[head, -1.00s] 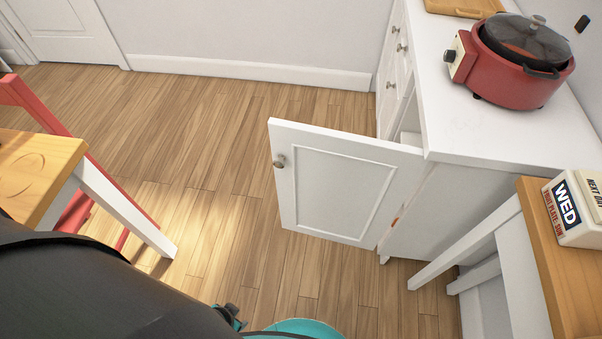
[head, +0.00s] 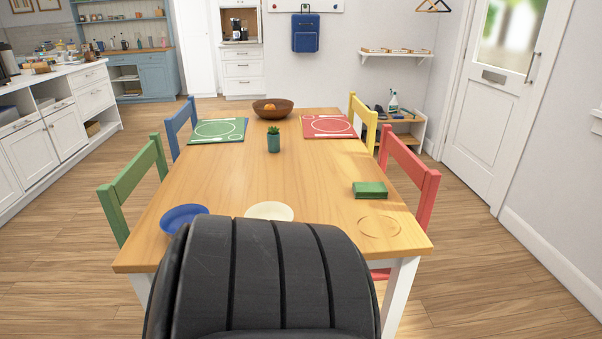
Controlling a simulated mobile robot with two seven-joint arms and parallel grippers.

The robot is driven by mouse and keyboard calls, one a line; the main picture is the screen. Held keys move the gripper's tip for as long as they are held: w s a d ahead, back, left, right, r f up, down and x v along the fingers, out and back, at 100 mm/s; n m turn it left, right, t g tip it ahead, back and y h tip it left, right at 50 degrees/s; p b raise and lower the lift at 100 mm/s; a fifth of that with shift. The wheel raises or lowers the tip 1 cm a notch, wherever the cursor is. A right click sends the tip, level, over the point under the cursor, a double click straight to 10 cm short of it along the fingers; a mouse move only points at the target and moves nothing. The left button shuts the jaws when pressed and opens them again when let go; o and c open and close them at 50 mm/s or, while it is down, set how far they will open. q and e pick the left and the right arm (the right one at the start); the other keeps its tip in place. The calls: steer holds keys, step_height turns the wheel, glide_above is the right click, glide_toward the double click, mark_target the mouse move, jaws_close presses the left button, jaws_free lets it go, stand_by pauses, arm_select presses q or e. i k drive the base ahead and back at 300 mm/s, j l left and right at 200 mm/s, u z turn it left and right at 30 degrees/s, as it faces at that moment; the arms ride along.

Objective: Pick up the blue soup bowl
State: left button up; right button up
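The blue soup bowl (head: 181,215) sits on the near left part of the wooden table (head: 230,179), close to its front edge. A cream bowl or plate (head: 268,209) lies to its right, its lower part hidden. A large dark ribbed part of mine fills the bottom middle and covers the near edge of the table and a little of the blue bowl's right side. Neither of my grippers shows in the head view.
Green (head: 130,190), blue (head: 181,122), yellow (head: 363,114) and red (head: 410,177) chairs flank the table. Green napkins (head: 370,190), a small plant (head: 274,140), a fruit bowl (head: 272,107) and two placemats stand on it. Floor is open at left and right.

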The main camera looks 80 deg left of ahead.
mark_target(171, 221)
steer(key=u, duration=3.4)
steer(key=i+l+z, duration=0.2)
steer(key=i+l, duration=0.25)
steer(key=l, duration=0.1)
